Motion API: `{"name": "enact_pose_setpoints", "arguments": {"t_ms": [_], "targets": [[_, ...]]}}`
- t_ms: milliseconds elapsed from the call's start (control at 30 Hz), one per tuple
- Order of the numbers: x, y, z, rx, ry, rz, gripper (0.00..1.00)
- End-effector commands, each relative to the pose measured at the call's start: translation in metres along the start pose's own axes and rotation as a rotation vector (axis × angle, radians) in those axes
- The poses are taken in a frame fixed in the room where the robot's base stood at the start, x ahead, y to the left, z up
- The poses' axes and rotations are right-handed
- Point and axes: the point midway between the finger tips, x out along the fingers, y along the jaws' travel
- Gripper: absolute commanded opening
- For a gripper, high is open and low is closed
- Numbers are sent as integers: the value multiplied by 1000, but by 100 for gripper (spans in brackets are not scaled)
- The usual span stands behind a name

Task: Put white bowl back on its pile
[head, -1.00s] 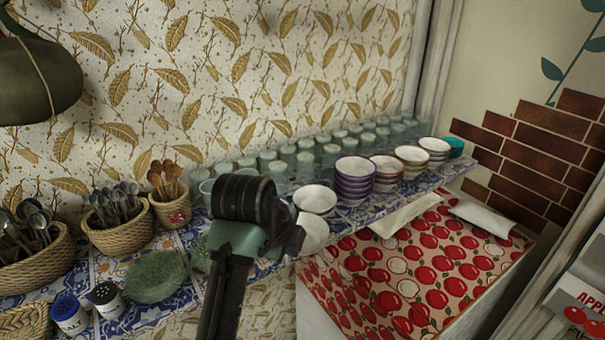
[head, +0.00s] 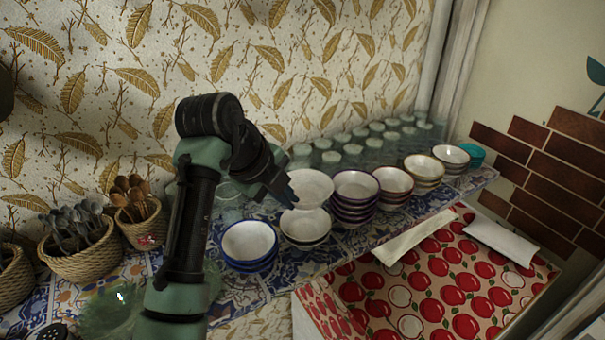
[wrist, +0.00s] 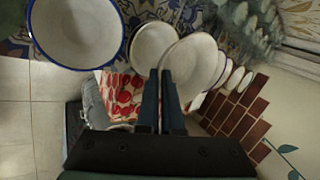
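A white bowl (head: 311,186) is at my gripper (head: 287,203), above and slightly behind the pile of white bowls (head: 305,226) in the head view. In the wrist view, my gripper's (wrist: 160,74) two fingers are close together at the rim of the white bowl (wrist: 196,66), which looks tilted. The white pile (wrist: 151,46) lies just left of it, partly overlapped by it. The fingers look shut on the rim. The exact gap between the held bowl and the pile is hard to tell.
Blue-rimmed bowls (head: 249,243) stand left of the white pile, and purple bowls (head: 355,188) stand close on its right. More bowl piles (head: 424,170) continue right. Glass jars (head: 360,140) line the wall. Baskets of cutlery (head: 80,250) stand left.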

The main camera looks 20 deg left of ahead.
Motion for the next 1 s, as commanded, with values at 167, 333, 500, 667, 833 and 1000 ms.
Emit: {"name": "enact_pose_setpoints", "arguments": {"t_ms": [167,333,500,667,833,1000], "targets": [[2,1,0,-1,-1,-1,0],[9,6,0,-1,-1,-1,0],[22,13,0,-1,-1,-1,0],[35,22,0,-1,-1,-2,0],[50,31,0,-1,0,-1,0],[61,37,0,-1,0,-1,0]]}}
